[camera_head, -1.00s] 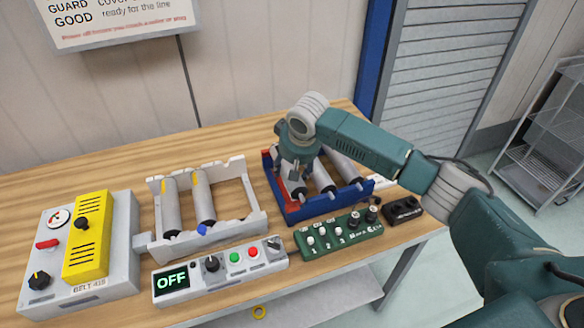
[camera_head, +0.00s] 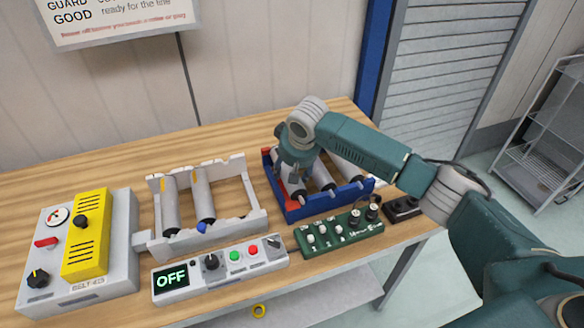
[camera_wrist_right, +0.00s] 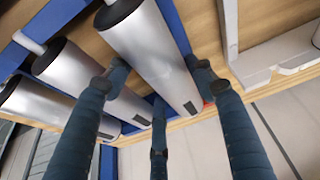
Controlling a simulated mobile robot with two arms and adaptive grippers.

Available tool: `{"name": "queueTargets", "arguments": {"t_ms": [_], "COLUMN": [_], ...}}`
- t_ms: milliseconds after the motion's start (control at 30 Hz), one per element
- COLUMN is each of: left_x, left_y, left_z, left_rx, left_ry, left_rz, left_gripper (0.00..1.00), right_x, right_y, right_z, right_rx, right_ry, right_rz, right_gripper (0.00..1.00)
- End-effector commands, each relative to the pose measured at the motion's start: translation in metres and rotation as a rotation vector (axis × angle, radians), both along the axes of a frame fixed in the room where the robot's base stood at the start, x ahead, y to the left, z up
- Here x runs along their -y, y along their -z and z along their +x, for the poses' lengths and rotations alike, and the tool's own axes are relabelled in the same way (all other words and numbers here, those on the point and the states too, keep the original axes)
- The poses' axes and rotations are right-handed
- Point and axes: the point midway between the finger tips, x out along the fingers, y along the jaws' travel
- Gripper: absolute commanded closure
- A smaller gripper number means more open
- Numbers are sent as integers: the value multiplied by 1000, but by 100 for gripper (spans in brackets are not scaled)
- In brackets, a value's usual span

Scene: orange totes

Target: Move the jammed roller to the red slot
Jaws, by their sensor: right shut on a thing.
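My right gripper (camera_head: 292,177) is over the left end of the blue rack (camera_head: 318,208). It is shut on a silver roller (camera_wrist_right: 150,50), which lies between the fingers in the right wrist view. In the head view the near end of this roller (camera_head: 297,194) shows below the gripper, in line with the red slot (camera_head: 268,158). Only small bits of red show; whether the roller is fully seated is hard to tell. Two other rollers (camera_head: 322,175) lie in the rack to its right. My left gripper is not in view.
A white roller frame (camera_head: 250,192) holds two rollers on its left side, with its right side empty. A grey and yellow belt box (camera_head: 88,235), a panel reading OFF (camera_head: 171,281), a green switch panel (camera_head: 335,236) and a black block (camera_head: 402,208) stand around the racks.

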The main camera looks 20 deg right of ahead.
Motion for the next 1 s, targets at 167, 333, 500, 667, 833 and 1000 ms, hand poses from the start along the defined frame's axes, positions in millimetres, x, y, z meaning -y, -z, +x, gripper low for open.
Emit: {"name": "queueTargets", "arguments": {"t_ms": [167, 333, 500, 667, 833, 1000], "left_x": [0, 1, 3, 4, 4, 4], "left_y": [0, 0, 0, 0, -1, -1], "left_z": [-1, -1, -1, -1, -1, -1], "left_rx": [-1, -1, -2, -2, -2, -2], "left_ry": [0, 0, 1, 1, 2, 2], "left_rz": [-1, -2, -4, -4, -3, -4], "left_gripper": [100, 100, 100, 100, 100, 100], "right_x": [0, 0, -1, 0, 0, -1], "right_y": [2, 2, 3, 4, 6, 7], "right_z": [1, 1, 1, 1, 1, 1], "right_rx": [4, 4, 4, 3, 3, 4], "right_ry": [0, 0, -1, -1, 0, -1], "right_rz": [1, 1, 1, 1, 1, 1], "right_gripper": [87, 87, 87, 87, 87, 34]}}
